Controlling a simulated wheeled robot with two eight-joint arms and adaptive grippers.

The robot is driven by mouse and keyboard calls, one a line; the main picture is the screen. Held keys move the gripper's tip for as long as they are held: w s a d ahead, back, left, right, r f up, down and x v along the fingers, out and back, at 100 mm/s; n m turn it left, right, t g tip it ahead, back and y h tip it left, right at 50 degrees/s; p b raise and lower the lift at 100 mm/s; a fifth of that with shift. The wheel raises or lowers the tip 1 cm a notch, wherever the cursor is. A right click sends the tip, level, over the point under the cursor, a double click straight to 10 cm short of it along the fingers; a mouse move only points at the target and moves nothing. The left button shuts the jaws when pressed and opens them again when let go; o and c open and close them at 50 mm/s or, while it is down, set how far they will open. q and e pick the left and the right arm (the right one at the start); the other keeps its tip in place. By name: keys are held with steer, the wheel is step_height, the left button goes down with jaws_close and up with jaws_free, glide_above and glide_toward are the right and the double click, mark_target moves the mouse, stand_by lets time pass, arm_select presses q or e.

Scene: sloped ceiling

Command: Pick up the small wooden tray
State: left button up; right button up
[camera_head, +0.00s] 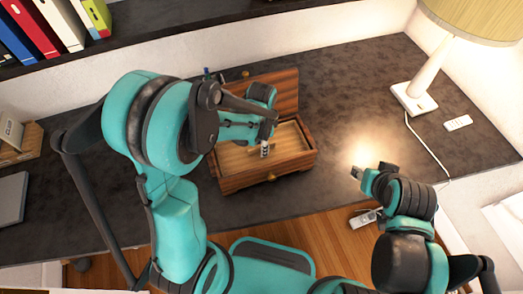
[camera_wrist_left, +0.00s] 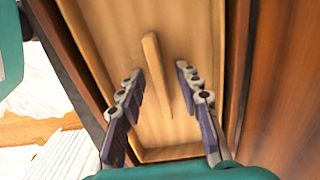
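The small wooden tray (camera_head: 291,139) is pale wood and lies inside an open brown wooden box (camera_head: 247,181) on the dark desk. In the left wrist view the tray (camera_wrist_left: 198,40) has a narrow raised bar-like handle (camera_wrist_left: 153,60) along its middle. My left gripper (camera_head: 265,150) points down over the tray. In the left wrist view its fingers (camera_wrist_left: 159,73) are apart, one on each side of the handle, with gaps showing. My left arm hides part of the box. My right gripper (camera_head: 357,172) is away from the box, to its right; its finger opening is unclear.
The box's raised lid (camera_head: 284,92) stands behind the tray. A lamp (camera_head: 428,72) and a small white device (camera_head: 458,123) are at the right. A grey handset (camera_head: 364,218) lies near the front edge. Binders (camera_head: 62,24) stand on the upper-left shelf. The desk right of the box is clear.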

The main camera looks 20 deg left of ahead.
arm_select(q)
jaws_close()
stand_by(0.3)
